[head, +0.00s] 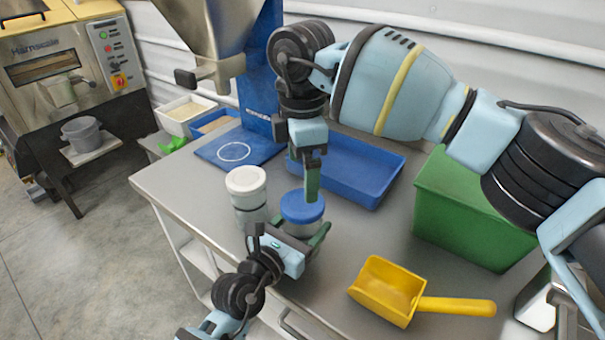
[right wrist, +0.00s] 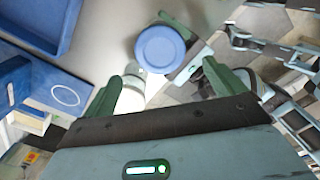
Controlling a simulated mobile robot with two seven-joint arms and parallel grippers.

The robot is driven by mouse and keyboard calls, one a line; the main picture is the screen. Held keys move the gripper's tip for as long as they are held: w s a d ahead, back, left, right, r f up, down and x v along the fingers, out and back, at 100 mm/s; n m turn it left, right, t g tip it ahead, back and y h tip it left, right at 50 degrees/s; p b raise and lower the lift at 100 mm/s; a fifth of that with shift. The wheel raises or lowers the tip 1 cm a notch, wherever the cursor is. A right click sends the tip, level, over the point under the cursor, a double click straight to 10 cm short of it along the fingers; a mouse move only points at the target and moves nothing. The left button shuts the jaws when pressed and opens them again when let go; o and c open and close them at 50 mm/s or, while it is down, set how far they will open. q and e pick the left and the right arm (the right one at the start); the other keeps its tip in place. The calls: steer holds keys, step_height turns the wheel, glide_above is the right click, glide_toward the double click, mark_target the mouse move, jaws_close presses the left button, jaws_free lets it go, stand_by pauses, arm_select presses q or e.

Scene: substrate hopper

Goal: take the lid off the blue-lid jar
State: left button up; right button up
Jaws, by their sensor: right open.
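The blue-lid jar has a round blue lid (head: 302,207) on a greyish body (head: 300,229), upright near the middle of the table. The lid also shows from above in the right wrist view (right wrist: 160,49). My right gripper (head: 310,182) points down over the lid, its fingers apart and empty; in the right wrist view the lid lies beyond the fingertips (right wrist: 178,82). My left gripper (head: 288,238) is low at the jar's near side, with a green finger beside the body. Its contact with the jar is partly hidden.
A white-lidded jar (head: 247,185) stands close left of the blue-lid jar. A blue tray (head: 375,185) lies behind, a green bin (head: 470,215) at right, and a yellow scoop (head: 390,290) in front right. The hopper's blue base (head: 215,150) is at back left.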

mark_target(303, 202)
steer(key=shift+m, duration=0.5)
steer(key=shift+f, duration=0.1)
steer(key=shift+f, duration=3.95)
